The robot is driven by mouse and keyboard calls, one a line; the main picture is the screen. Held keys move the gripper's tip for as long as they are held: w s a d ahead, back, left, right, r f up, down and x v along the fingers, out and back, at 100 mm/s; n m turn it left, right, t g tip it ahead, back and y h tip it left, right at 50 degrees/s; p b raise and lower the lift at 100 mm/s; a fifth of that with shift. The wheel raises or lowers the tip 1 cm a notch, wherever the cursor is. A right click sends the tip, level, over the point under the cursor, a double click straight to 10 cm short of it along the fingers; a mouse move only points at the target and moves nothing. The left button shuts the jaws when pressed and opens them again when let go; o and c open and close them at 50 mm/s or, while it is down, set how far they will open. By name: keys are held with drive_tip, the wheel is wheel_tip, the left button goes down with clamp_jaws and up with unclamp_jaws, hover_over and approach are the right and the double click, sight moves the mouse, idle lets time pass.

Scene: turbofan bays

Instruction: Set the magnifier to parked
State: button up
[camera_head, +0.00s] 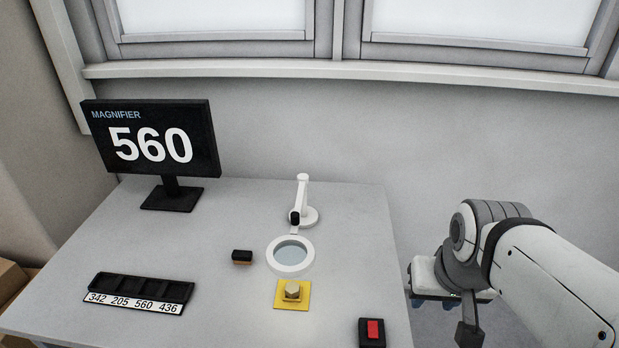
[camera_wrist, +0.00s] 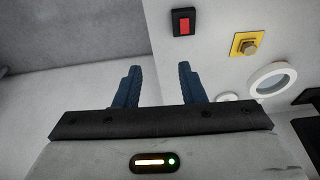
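The magnifier (camera_head: 291,271) is a white ring with a clear lens on a white jointed arm and round base, standing on the grey table. Its ring lies just behind a yellow plate. The ring also shows at the right of the wrist view (camera_wrist: 290,79). A black monitor (camera_head: 150,138) at the back left reads "MAGNIFIER 560". My gripper (camera_wrist: 157,84) shows two blue fingers spread apart with nothing between them. In the head view it is off the table's right edge, partly hidden by my wrist.
A yellow plate with a metal hex knob (camera_head: 292,291) sits in front of the ring. A red switch on a black box (camera_head: 372,332) is near the front right edge. A black tray labelled 342 205 560 436 (camera_head: 140,292) lies front left. A small black-and-orange block (camera_head: 242,257) lies left of the ring.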

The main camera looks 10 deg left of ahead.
drive_tip(key=shift+o, duration=0.5)
drive_tip(key=shift+w, duration=0.15)
drive_tip(key=w+a+r+p, duration=0.1)
drive_tip(key=w+a+r, duration=0.3)
drive_tip(key=w, duration=0.5)
drive_tip(key=n+g+p, duration=0.2)
drive_tip(key=g+p, duration=0.1)
hover_over(295, 214)
wheel_tip(295, 214, down, 5)
drive_tip(key=shift+s+d+r, duration=0.1)
drive_tip(key=shift+f, duration=0.4)
wheel_tip(295, 214, down, 7)
drive_tip(key=shift+f+p, duration=0.15)
drive_tip(key=shift+p, duration=0.35)
clamp_jaws()
